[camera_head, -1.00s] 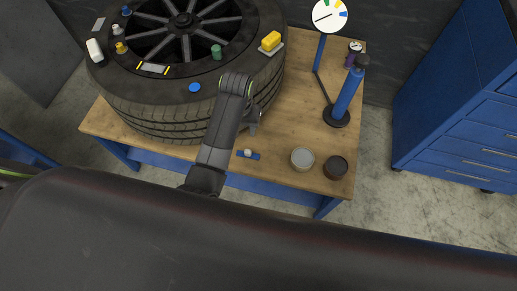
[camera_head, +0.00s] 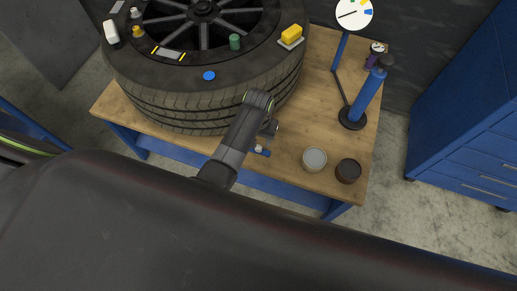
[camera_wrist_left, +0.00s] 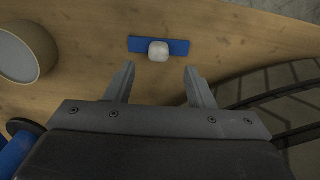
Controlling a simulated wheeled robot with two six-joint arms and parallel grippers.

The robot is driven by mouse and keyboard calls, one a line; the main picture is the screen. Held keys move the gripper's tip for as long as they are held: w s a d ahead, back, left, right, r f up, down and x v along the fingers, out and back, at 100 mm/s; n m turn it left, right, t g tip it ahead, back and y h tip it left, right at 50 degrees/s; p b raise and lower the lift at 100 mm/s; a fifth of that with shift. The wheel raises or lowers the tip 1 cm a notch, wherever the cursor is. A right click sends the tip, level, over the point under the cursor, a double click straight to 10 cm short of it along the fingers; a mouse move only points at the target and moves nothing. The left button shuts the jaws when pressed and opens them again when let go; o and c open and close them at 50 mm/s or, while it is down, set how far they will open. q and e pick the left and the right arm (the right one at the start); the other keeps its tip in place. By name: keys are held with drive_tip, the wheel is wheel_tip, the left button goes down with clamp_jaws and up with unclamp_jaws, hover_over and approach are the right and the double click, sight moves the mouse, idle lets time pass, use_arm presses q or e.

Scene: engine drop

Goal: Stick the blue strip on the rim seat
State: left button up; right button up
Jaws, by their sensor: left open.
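The blue strip (camera_wrist_left: 179,47) lies flat on the wooden table, with a pale rounded knob (camera_wrist_left: 158,51) on its middle. In the head view the strip (camera_head: 265,153) shows only partly, near the table's front edge, with my arm beside it. My left gripper (camera_wrist_left: 159,72) is open and empty; in the wrist view the strip sits just beyond its fingertips, roughly centred between them. The left gripper (camera_head: 268,130) also shows in the head view, close by the strip. A grey patch between two yellow marks (camera_head: 168,53) is on the wheel's rim and looks like the rim seat. My right gripper is not in view.
The big tyre (camera_head: 200,100) fills the table's left and back, carrying small caps and a yellow block (camera_head: 291,34). A grey tin (camera_head: 314,159), a dark tin (camera_head: 348,170) and a blue pump (camera_head: 364,98) stand to the right. A blue cabinet (camera_head: 470,120) stands beyond.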

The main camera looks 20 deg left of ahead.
sight(259, 145)
use_arm(q)
drive_tip(key=f, duration=0.2)
drive_tip(key=f+b, duration=0.1)
drive_tip(key=f, duration=0.1)
drive_tip(key=shift+s+d, duration=0.1)
drive_tip(key=shift+s, duration=0.1)
drive_tip(key=shift+f, duration=0.45)
